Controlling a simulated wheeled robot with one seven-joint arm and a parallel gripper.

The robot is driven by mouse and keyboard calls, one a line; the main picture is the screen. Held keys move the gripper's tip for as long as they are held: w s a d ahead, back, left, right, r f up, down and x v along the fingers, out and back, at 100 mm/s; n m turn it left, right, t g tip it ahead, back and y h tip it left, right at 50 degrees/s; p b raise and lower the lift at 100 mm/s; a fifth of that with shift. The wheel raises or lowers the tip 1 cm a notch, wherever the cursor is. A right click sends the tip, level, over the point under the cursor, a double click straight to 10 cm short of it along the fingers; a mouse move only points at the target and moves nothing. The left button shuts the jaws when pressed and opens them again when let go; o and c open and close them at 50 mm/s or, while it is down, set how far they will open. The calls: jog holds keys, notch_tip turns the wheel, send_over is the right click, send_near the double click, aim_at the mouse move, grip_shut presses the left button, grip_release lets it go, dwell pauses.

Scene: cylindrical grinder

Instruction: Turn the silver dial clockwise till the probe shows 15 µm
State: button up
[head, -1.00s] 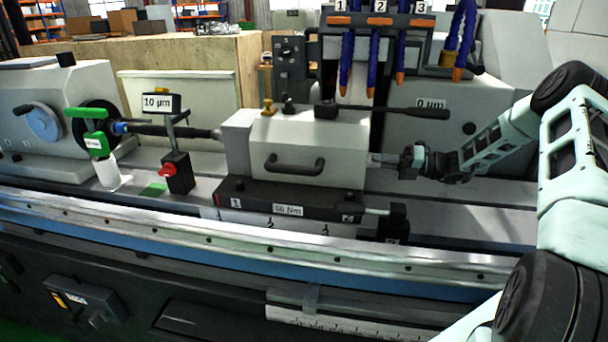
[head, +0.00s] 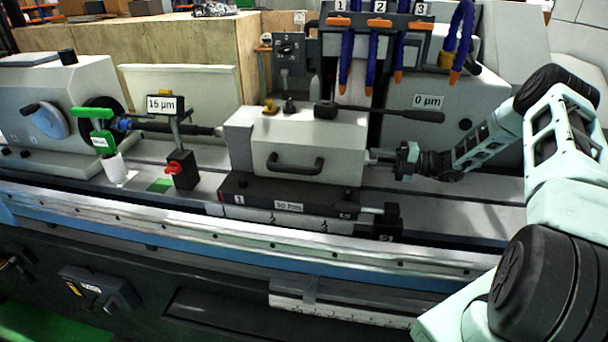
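The probe's display (head: 166,104) reads 15 µm. It stands on a black base with a red knob (head: 174,168), beside the shaft (head: 180,128). The silver dial (head: 378,156) is a small part at the right end of the grey tailstock block (head: 312,147), partly hidden by my gripper. My gripper (head: 397,158) reaches in from the right and is at the dial, seemingly shut on it. The fingers are small and dark here.
A black lever (head: 385,110) lies across the tailstock top, above my gripper. Blue hoses with orange tips (head: 397,76) hang behind. A sign behind (head: 429,102) reads 0 µm. A green-handled tool (head: 93,113) stands at left. The rail (head: 270,244) runs along the front.

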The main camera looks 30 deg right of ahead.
jog(key=shift+d, duration=0.1)
jog(key=v, duration=0.7)
dwell(0.4)
dwell(0.3)
